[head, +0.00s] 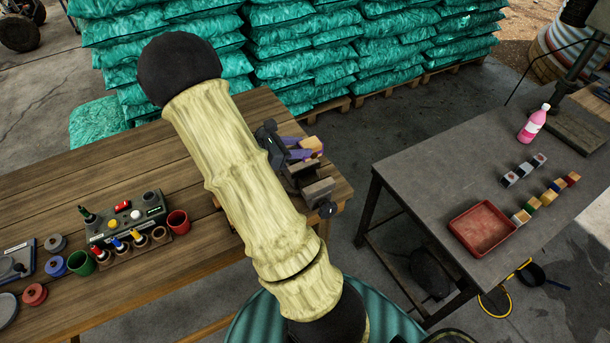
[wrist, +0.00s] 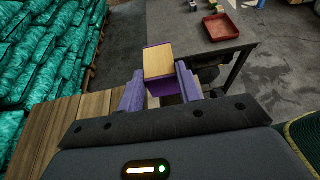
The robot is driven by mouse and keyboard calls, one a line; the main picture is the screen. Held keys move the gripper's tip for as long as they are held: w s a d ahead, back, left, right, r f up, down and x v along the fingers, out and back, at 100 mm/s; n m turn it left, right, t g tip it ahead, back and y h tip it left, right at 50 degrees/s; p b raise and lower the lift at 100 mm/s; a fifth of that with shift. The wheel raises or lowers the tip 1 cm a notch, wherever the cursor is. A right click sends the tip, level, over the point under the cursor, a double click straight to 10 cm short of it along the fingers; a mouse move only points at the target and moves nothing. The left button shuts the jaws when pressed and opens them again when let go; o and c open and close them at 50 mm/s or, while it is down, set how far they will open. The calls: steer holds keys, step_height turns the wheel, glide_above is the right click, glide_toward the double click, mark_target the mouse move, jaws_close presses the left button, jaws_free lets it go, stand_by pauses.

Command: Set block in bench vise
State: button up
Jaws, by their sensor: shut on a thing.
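My gripper (head: 304,150) reaches over the right end of the wooden bench (head: 130,160). Its purple fingers (wrist: 159,88) are shut on a tan wooden block (wrist: 158,62) with purple along its edges. The block also shows in the head view (head: 313,145), at the fingertips. The grey bench vise (head: 318,190) stands at the bench's right corner, just below the block in the head view, with its handle toward me. The gap between block and vise jaws is hard to judge. The vise is not clearly seen in the wrist view.
On the bench's left are a control box (head: 125,222), cups and screwdrivers. A grey table (head: 420,175) at right carries a red tray (head: 483,228), several small blocks (head: 545,198) and a pink bottle (head: 534,124). Stacked teal sacks (head: 330,50) stand behind the bench.

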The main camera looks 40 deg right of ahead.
steer(key=shift+s, duration=0.15)
steer(key=p, duration=0.2)
glide_above(299, 169)
steer(key=s+a, duration=0.2)
steer(key=shift+s+a+f, duration=0.1)
steer(key=shift+f, duration=1.35)
steer(key=shift+s+a+f, duration=0.1)
steer(key=shift+f, duration=1.35)
steer(key=shift+d, duration=0.1)
steer(key=shift+f+p, duration=0.35)
steer(key=shift+f, duration=1.7)
steer(key=shift+f, duration=0.2)
steer(key=o, duration=1)
